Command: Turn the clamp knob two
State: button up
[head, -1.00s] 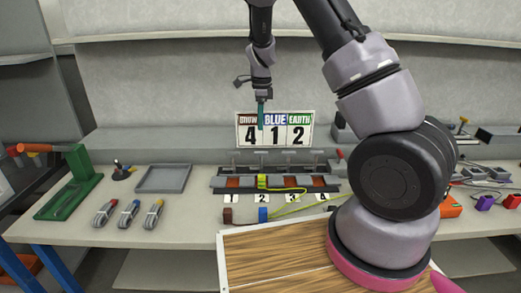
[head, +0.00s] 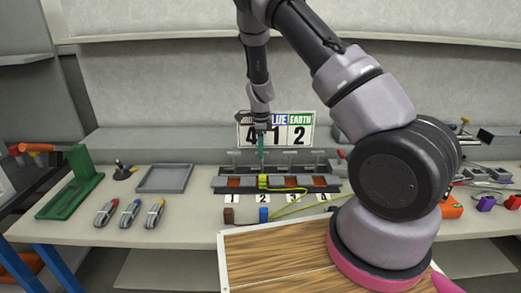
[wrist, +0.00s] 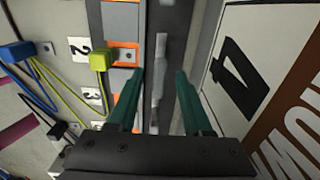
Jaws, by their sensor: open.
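The terminal block (head: 222,182) has numbered positions one to four, with grey T-shaped clamp knobs along its back. Clamp knob two is mostly hidden behind my gripper (head: 261,160) in the head view. In the wrist view, a narrow grey bar (wrist: 161,50), which looks like knob two, lies between the teal fingers of my gripper (wrist: 160,74). The fingers are open on either side of it, with a visible gap to each. The label 2 (wrist: 79,48) and a yellow plug (wrist: 98,61) are to the left.
A sign (head: 299,131) reading 4 1 2 stands close behind the block. Yellow and blue wires run in front of it. A grey tray (head: 164,179), a green tool stand (head: 68,190) and several small clamps are on the left of the bench.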

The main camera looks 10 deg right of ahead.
grip_shut()
dwell(0.3)
jog(key=n, duration=0.4)
jog(key=shift+s+n, duration=0.1)
jog(key=shift+n, duration=0.3)
jog(key=n, duration=0.4)
jog(key=shift+s, duration=0.1)
jog(key=n, duration=0.5)
jog(key=shift+d, duration=0.15)
jog(key=shift+s+n, duration=0.1)
jog(key=shift+n, duration=1.9)
jog(key=shift+d, duration=0.1)
